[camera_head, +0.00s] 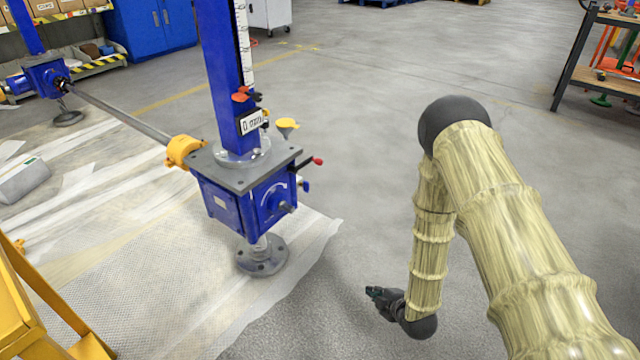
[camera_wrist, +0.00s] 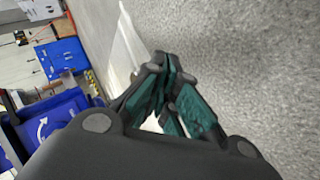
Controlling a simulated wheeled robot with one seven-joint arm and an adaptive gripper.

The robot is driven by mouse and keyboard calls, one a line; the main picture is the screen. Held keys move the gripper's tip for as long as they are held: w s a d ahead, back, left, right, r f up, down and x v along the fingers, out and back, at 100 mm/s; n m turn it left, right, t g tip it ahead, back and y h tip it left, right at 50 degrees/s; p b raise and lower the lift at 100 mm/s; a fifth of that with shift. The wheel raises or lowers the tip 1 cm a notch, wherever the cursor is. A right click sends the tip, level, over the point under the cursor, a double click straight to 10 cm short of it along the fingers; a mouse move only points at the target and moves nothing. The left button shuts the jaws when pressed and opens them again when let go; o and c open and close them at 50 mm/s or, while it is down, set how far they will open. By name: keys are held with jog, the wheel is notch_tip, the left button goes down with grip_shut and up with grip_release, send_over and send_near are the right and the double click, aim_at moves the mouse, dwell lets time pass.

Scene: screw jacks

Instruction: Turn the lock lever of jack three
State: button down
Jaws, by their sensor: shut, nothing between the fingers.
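A blue screw jack (camera_head: 233,205) with a grey top plate stands upright on a round grey foot. A lever with a red knob (camera_head: 317,161) sticks out from its right side, by a blue knob (camera_head: 305,184). I cannot tell the jack's number. My gripper (camera_head: 370,292) is shut and empty, low over the floor, to the right of the jack and apart from it. In the wrist view the fingers (camera_wrist: 162,58) meet, with the blue jack housing (camera_wrist: 45,122) at the left edge. The red-knobbed lever does not show there.
A shaft (camera_head: 120,117) with a yellow coupling (camera_head: 184,152) links the jack to another blue jack (camera_head: 47,76). A yellow frame (camera_head: 20,310) stands at lower left. White sheeting (camera_head: 140,260) lies under the jack. The floor between jack and gripper is clear.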

jog(key=w+a+r+n+t+y+b, duration=0.1)
jog(key=w+a+r+n+y+b, duration=0.4)
jog(key=w+a+r+n, duration=0.3)
jog(key=w+a+r+n+t+y+b, duration=0.2)
jog(key=w+a+r+n+y+b, duration=0.4)
jog(key=w+r+n, duration=0.8)
jog(key=shift+w+a+r+n+t+y, duration=0.35)
jog(key=shift+w+a+n, duration=0.85)
jog(key=shift+w, duration=1.85)
jog(key=shift+a+m, duration=0.3)
